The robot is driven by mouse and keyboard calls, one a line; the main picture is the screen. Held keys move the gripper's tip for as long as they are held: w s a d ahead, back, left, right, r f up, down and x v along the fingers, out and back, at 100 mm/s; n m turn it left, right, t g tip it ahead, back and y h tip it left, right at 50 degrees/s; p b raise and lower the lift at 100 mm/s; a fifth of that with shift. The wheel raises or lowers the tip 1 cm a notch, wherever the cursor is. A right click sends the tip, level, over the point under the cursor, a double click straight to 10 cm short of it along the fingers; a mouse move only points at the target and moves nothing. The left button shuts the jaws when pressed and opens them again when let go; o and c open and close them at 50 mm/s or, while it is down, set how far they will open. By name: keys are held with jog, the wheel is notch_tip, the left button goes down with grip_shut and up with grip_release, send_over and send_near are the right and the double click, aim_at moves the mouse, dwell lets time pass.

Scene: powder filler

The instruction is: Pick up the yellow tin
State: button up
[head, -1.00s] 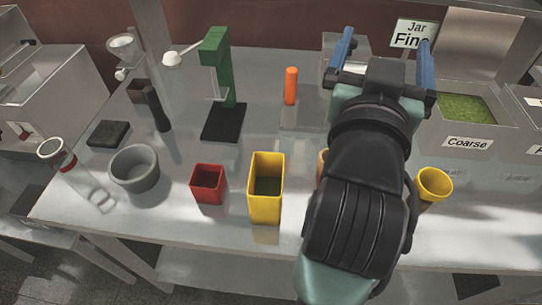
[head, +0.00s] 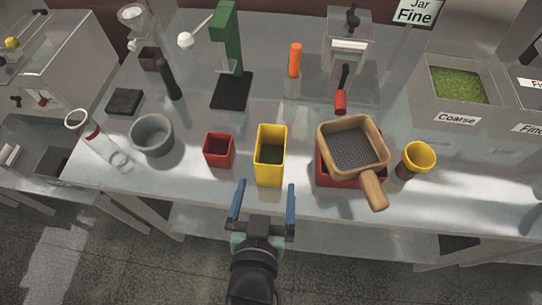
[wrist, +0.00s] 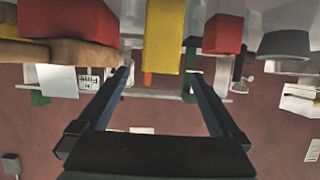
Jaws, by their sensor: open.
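The yellow tin (head: 270,170) is a tall, open-topped square container standing upright near the front edge of the table, with dark green contents inside. It also shows in the wrist view (wrist: 164,35), at the top middle, upside down. My gripper (head: 265,188) is open and empty, its two blue fingers in front of the tin in the head view. The fingers point toward the tin. In the wrist view the tin lies beyond the fingertips, between their lines, and nothing is between the jaws.
A red tin (head: 219,151) stands close left of the yellow tin. A wooden sieve (head: 377,190) rests on a red container to the right, its handle over the front edge. A grey bowl (head: 152,135), a yellow-rimmed cup (head: 418,160) and a green stand (head: 229,40) are also on the table.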

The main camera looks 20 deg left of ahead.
jog(key=p, duration=0.2)
send_near(273, 138)
jog(key=x, duration=0.5)
jog(key=shift+c, duration=0.2)
jog(key=c, duration=1.4)
